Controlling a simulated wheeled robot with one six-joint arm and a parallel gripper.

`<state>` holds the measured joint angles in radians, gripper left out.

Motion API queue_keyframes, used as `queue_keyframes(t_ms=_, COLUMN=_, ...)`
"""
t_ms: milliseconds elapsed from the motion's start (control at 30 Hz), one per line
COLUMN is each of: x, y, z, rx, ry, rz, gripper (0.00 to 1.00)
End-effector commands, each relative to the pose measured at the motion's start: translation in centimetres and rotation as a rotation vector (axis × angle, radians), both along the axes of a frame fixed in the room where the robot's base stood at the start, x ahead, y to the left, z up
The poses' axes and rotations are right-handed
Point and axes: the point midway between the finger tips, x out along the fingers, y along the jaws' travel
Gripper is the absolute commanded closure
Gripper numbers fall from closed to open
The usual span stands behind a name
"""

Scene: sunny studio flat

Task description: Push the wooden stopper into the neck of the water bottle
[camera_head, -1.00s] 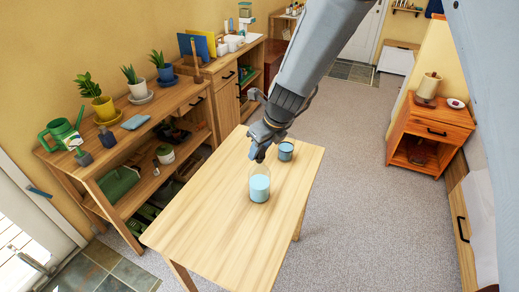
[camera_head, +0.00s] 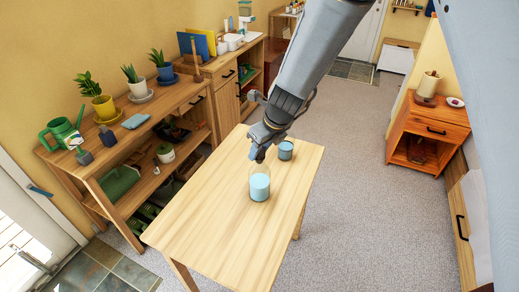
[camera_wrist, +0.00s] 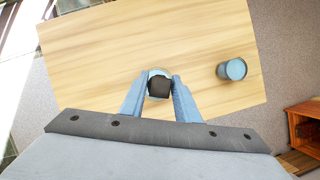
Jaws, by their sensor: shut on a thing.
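The water bottle (camera_head: 260,187) stands upright on the wooden table, clear glass above pale blue water. My gripper (camera_head: 259,157) is directly over its top, pointing down. In the wrist view my gripper (camera_wrist: 157,82) is shut on a dark, blocky thing, which I take to be the stopper (camera_wrist: 160,88). A pale rim of the bottle (camera_wrist: 157,72) shows just behind the stopper. The fingers and the stopper hide the neck, so I cannot tell whether the stopper is touching the neck or inside it.
A blue-grey cup (camera_head: 285,151) stands on the table (camera_head: 218,222) behind and right of the bottle; it also shows in the wrist view (camera_wrist: 232,69). The table's front is clear. A shelf unit with plants (camera_head: 150,107) stands left, an orange-brown cabinet (camera_head: 430,130) right.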

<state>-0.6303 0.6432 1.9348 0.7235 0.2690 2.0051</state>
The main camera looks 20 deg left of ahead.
Motion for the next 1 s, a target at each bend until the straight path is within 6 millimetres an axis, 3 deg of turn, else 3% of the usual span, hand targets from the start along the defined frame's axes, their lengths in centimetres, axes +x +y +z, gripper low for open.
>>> queue_keyframes(t_ms=967, x=-0.19, y=-0.19, z=-0.61, rx=-0.004, ry=0.005, rz=-0.001, gripper=0.93)
queue_keyframes(t_ms=1000, x=-0.2, y=-0.2, z=-0.62, rx=-0.004, ry=0.006, rz=-0.001, gripper=0.66)
